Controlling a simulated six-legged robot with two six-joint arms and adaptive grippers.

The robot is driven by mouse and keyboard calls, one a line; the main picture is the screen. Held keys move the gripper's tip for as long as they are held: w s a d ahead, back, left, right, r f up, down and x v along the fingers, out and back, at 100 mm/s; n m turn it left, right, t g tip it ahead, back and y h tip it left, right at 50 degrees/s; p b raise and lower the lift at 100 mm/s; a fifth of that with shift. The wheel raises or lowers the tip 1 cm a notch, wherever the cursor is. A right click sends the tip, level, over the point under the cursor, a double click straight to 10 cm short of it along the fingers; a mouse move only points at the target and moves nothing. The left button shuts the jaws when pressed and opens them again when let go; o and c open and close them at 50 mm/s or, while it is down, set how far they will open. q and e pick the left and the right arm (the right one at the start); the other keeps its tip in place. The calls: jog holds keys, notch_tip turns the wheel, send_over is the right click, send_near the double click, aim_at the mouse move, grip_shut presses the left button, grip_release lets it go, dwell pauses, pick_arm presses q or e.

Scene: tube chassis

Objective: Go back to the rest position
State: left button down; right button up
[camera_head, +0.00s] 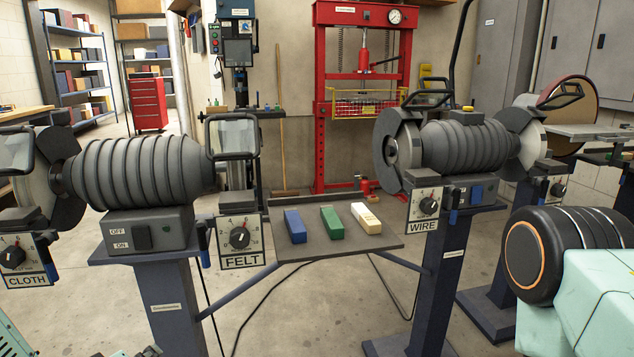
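Neither of my grippers shows in the head view. A mint-green link of mine with a thick black joint (575,250) fills the lower right corner; I take it as part of my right arm. Small mint-green parts, likely mine, just show at the bottom left edge. What they belong to cannot be told. Whether either gripper holds anything is hidden.
Two pedestal buffing machines (140,172) (465,147) stand ahead. A grey tray (335,248) between them bears blue (295,226), green (332,221) and cream (366,217) bars. Behind are a red press (320,100), a red tool chest (148,101) and shelves.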

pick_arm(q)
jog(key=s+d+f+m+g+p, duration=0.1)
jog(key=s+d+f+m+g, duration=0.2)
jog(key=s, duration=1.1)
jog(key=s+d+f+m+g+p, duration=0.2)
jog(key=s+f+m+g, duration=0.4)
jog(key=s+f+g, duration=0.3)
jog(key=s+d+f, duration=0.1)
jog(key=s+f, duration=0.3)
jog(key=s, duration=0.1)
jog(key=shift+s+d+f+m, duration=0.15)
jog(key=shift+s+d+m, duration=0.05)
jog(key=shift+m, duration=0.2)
